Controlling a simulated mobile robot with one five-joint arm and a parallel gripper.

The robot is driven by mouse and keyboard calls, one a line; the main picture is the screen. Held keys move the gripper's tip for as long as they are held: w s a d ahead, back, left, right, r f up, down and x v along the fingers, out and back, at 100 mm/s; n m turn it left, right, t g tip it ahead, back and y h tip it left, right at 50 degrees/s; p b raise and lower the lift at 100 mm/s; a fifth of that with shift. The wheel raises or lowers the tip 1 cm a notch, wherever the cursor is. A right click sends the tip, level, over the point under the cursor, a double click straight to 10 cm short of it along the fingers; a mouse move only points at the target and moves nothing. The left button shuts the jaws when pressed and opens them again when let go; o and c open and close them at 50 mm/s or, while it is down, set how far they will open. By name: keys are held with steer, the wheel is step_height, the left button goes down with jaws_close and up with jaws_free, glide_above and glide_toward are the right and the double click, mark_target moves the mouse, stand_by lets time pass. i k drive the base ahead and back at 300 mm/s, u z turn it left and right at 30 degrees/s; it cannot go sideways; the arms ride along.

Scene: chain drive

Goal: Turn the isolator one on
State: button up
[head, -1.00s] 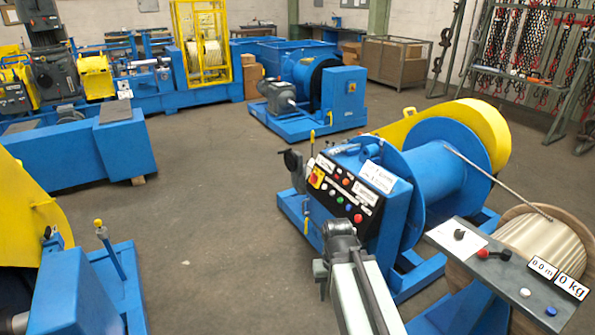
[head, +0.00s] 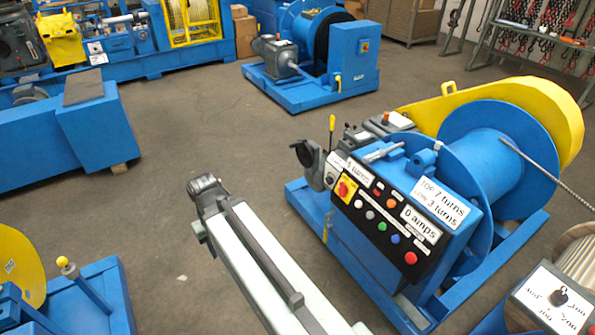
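A red rotary switch on a yellow plate (head: 346,189), which looks like an isolator, sits at the upper left of the black control panel (head: 385,215) on the blue winch. Its label and the direction of its knob are too small to read. A similar red and yellow switch (head: 364,45) is on the blue cabinet at the back; I cannot tell a number on either. My arm reaches up from the bottom edge, left of the panel and apart from it. Its visible end is a dark joint; my gripper fingers do not show.
The winch's blue drum (head: 490,150) and yellow guard (head: 535,110) stand right of the panel. A yellow-tipped lever (head: 331,130) rises behind it. Open floor (head: 220,130) lies left of the winch.

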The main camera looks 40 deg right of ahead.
mark_target(343, 188)
steer(key=u, duration=0.3)
steer(key=i, duration=0.9)
steer(key=u, duration=0.05)
